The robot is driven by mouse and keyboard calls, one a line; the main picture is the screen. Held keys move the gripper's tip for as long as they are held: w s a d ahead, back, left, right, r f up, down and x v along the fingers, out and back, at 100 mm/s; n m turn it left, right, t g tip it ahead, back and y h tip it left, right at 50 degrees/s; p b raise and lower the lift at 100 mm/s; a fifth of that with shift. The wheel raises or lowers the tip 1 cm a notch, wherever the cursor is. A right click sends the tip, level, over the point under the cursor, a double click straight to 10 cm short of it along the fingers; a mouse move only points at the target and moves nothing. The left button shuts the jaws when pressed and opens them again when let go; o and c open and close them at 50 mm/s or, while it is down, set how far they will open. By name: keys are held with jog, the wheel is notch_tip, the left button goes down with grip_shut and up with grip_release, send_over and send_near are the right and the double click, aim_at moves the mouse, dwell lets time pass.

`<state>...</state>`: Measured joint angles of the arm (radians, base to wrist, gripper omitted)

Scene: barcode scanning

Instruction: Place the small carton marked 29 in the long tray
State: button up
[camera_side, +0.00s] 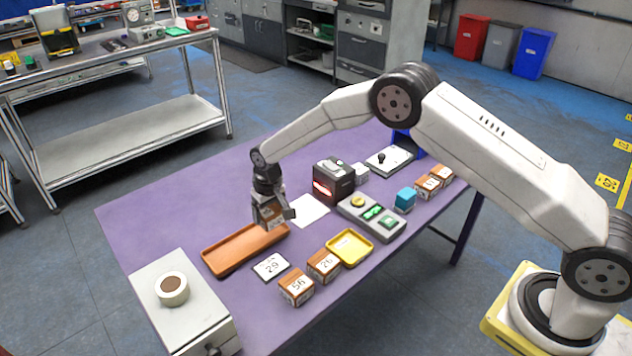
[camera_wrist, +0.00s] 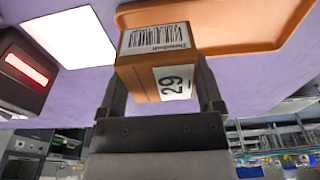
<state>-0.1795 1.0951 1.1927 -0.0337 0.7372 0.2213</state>
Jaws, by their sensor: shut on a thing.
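The small carton marked 29 (camera_wrist: 158,75) is brown with a white barcode label and a white "29" label in the wrist view. My gripper (camera_wrist: 160,95) is shut on it, one finger on each side. In the side view my gripper (camera_side: 272,212) holds the carton (camera_side: 266,215) near the right end of the long tray (camera_side: 228,263). The long tray is orange-brown with a raised rim and looks empty. It also shows in the wrist view (camera_wrist: 240,25), behind the carton. I cannot tell how high the carton is above the table.
A black scanner (camera_side: 334,180) with a red light and a white pad (camera_side: 306,210) stand beside my gripper. A card marked 29 (camera_side: 271,267), cartons 56 (camera_side: 296,287) and 26 (camera_side: 324,265), and a yellow tray (camera_side: 349,248) lie in front. A grey box (camera_side: 182,298) stands at the left.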

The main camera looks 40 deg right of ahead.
aim_at(266, 233)
jog(key=shift+w+a+f, duration=0.1)
jog(key=shift+w+f, duration=0.75)
jog(key=shift+f, duration=0.15)
jog(key=shift+w+f, duration=0.1)
jog(key=shift+w+f, duration=0.1)
jog(key=shift+f, duration=1.55)
jog(key=shift+f, duration=0.15)
jog(key=o, duration=1.1)
jog(key=shift+o, duration=0.2)
